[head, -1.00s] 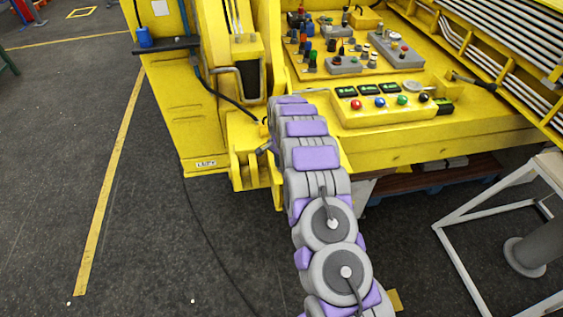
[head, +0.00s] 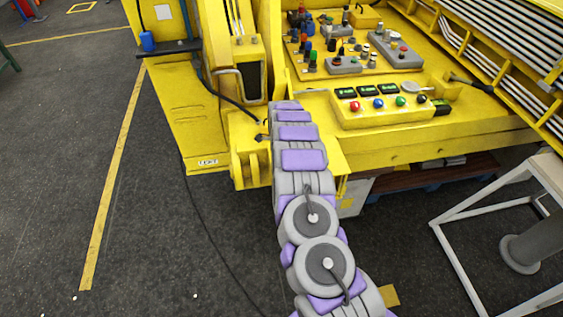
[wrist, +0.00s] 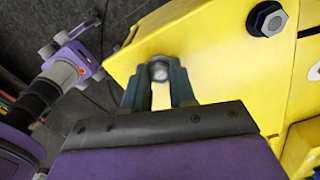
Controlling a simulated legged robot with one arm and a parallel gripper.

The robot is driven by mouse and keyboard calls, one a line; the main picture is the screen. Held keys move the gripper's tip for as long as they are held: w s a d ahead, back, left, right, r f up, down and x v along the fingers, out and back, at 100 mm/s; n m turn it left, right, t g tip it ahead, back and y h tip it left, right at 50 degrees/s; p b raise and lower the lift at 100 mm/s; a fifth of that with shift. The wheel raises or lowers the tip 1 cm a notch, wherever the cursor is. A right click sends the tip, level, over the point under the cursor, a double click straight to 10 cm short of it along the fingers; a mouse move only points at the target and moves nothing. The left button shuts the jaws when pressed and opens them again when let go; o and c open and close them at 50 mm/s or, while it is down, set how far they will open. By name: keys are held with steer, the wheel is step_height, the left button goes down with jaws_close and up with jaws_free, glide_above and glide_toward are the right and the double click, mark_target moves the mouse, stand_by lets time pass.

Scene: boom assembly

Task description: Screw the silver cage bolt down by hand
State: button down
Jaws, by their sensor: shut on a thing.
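In the wrist view, my gripper (wrist: 158,88) has its two grey-green fingers close on either side of a small round silver bolt head (wrist: 159,72), the silver cage bolt. The bolt sits against a yellow plate (wrist: 220,55) of the boom, near the plate's pointed end. My gripper is shut on the bolt. The fingers hide its sides, so I cannot tell how deep it sits. In the head view my arm reaches up to the yellow machine (head: 195,120), and its links hide the gripper and the bolt.
The control panel (head: 390,105) with coloured buttons lies right of my arm. A white metal frame (head: 480,215) stands at the right. Floor at left is clear.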

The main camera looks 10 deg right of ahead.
steer(key=shift+w+a+r+m+p, duration=0.1)
steer(key=shift+w+r+m+p, duration=0.25)
steer(key=shift+m, duration=0.45)
steer(key=shift+s+f, duration=0.1)
steer(key=c, duration=1.4)
jaws_free()
steer(key=o, duration=0.5)
steer(key=shift+s+f, duration=0.1)
steer(key=shift+f, duration=0.05)
step_height(320, 180, up, 17)
steer(key=shift+r+b, duration=0.15)
steer(key=shift+b, duration=0.15)
